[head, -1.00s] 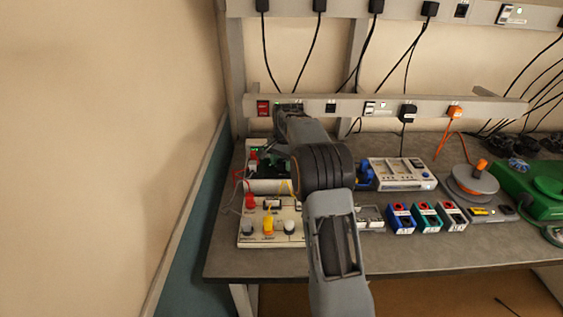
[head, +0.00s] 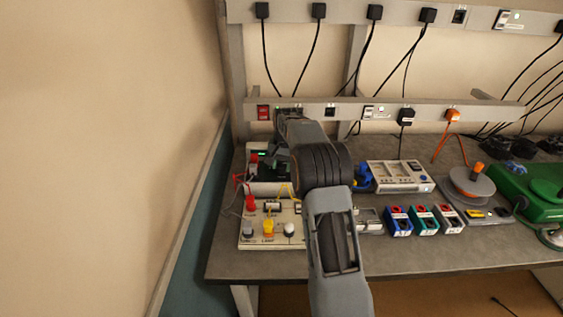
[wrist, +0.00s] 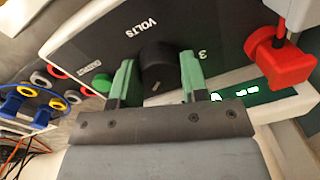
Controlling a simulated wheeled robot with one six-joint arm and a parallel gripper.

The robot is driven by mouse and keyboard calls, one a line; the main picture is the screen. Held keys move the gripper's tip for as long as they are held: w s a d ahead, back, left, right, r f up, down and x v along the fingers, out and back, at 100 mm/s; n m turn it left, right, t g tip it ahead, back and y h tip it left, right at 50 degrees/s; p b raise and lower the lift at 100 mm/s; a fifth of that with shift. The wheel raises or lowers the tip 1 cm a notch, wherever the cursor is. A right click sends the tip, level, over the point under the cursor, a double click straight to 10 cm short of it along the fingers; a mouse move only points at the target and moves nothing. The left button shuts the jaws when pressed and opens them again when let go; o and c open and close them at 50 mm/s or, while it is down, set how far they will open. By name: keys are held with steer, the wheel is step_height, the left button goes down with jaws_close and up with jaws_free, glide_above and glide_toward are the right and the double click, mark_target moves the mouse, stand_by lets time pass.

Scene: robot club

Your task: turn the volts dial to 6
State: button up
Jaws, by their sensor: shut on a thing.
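The volts dial (wrist: 157,66) is a round black knob on a dark panel, below the printed word VOLTS in the wrist view. A short pale line shows low on the knob, and a figure 3 is printed to its right. My gripper (wrist: 156,80) has one green-padded finger on each side of the knob and is shut on it. A green-lit display (wrist: 240,94) is partly hidden by my gripper, so I cannot read it. In the head view my gripper (head: 279,155) is over the power supply (head: 262,188), and my arm hides much of it.
A red plug (wrist: 280,60) stands close to the right of my gripper. A board with a yellow lamp (head: 268,229) is in front of the power supply. Several small coloured boxes (head: 398,221) and a white instrument (head: 400,177) are to the right. The front bench strip (head: 440,255) is clear.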

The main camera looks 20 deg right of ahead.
mark_target(282, 163)
steer(key=n+p, duration=0.1)
steer(key=n, duration=0.2)
steer(key=shift+w+r+n, duration=0.1)
steer(key=shift+r+n, duration=0.05)
steer(key=shift+n, duration=0.25)
steer(key=n+p, duration=0.1)
steer(key=n, duration=0.2)
steer(key=shift+n+p, duration=0.3)
steer(key=n+p, duration=0.1)
steer(key=n, duration=0.5)
steer(key=shift+w+a+g, duration=0.1)
steer(key=shift+g, duration=0.2)
steer(key=shift+n, duration=0.5)
steer(key=o, duration=0.9)
steer(key=shift+o, duration=0.2)
step_height(282, 163, up, 14)
steer(key=shift+w+d+f, duration=0.15)
steer(key=shift+d+f, duration=0.05)
steer(key=shift+d, duration=0.15)
